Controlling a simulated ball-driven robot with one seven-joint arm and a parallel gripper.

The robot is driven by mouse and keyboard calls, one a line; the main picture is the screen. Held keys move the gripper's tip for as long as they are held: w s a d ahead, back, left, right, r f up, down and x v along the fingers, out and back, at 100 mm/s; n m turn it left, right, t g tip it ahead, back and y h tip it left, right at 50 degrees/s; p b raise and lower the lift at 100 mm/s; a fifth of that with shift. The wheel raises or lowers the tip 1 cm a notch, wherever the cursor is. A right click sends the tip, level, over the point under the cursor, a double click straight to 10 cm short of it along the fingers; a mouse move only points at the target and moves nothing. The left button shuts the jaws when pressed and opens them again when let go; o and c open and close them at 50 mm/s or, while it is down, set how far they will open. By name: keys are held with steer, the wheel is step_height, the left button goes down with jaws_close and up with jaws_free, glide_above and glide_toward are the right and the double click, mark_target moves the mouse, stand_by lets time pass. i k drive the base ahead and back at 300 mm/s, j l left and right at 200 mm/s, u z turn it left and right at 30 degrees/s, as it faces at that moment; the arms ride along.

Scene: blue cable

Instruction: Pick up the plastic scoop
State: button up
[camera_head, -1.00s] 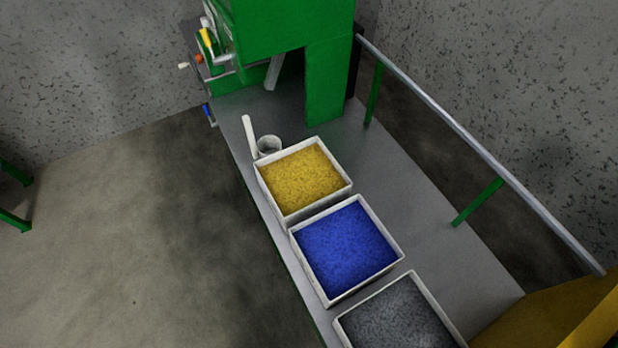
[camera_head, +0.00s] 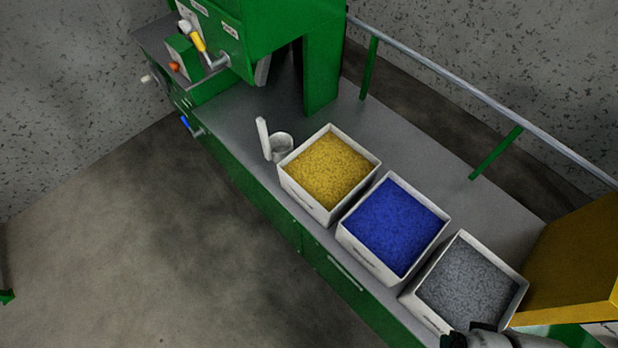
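The plastic scoop (camera_head: 281,146) is white, with a round cup and an upright, slightly tilted handle (camera_head: 263,138). It stands on the grey bench top near its front edge, just left of the box of yellow granules. The cup's inside is too small to make out clearly. A dark and grey part of my arm shows at the bottom right edge, far from the scoop. My gripper's fingers do not show.
A yellow box (camera_head: 330,172), a blue box (camera_head: 396,226) and a grey box (camera_head: 470,284) stand in a row on the green bench. A green machine (camera_head: 285,28) with levers stands behind the scoop. A rail (camera_head: 470,90) runs along the back. Open floor lies left.

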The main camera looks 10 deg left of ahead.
mark_target(279, 145)
steer(key=i+j+u, duration=0.65)
steer(key=i, duration=0.1)
